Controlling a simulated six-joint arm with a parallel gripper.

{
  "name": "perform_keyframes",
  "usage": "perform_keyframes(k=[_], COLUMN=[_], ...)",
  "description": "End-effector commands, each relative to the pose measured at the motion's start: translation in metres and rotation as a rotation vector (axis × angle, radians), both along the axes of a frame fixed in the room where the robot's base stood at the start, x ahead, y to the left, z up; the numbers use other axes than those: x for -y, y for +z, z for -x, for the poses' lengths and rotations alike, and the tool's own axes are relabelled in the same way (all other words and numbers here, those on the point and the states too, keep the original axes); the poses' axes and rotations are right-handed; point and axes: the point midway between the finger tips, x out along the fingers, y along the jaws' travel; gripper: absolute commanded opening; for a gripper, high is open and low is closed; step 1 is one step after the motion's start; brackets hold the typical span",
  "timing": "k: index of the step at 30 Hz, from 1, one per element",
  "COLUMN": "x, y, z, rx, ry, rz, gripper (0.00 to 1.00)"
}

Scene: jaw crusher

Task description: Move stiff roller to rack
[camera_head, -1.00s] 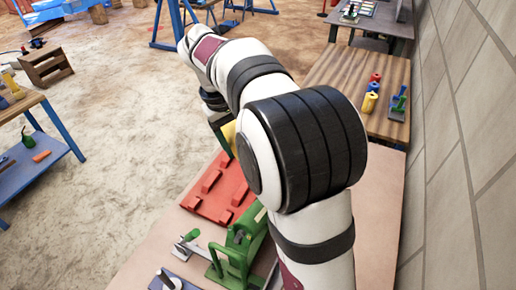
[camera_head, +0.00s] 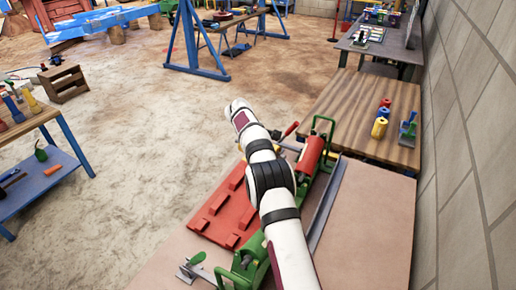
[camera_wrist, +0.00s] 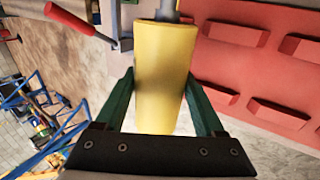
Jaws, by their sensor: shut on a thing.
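A yellow roller (camera_wrist: 166,60) fills the middle of the wrist view. My gripper (camera_wrist: 160,82) is shut on it, with one dark green finger on each side. A grey metal rod shows at the roller's far end. The red panel with raised blocks (camera_wrist: 225,55) lies beside the roller on the right; it also shows in the head view (camera_head: 207,218), and I cannot tell whether it is the rack. No label shows which roller is the stiff one.
A green machine (camera_head: 322,125) with a red cylinder (camera_head: 311,157) stands right of my arm, beside a long grey rail (camera_head: 327,203). A wooden table (camera_head: 350,105) at the back right holds red, blue and yellow rollers (camera_head: 381,121). The bench's right side is clear.

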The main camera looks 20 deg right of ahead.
Motion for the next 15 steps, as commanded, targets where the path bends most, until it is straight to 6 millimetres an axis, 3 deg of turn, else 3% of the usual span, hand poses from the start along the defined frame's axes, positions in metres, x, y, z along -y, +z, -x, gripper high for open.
perform_keyframes(k=[7, 15], x=[0.000, 0.000], y=[-0.006, -0.039], z=[0.000, 0.001], rx=[0.002, 0.001], ry=[-0.001, -0.002], rz=[0.002, 0.001], gripper=[0.00, 0.00])
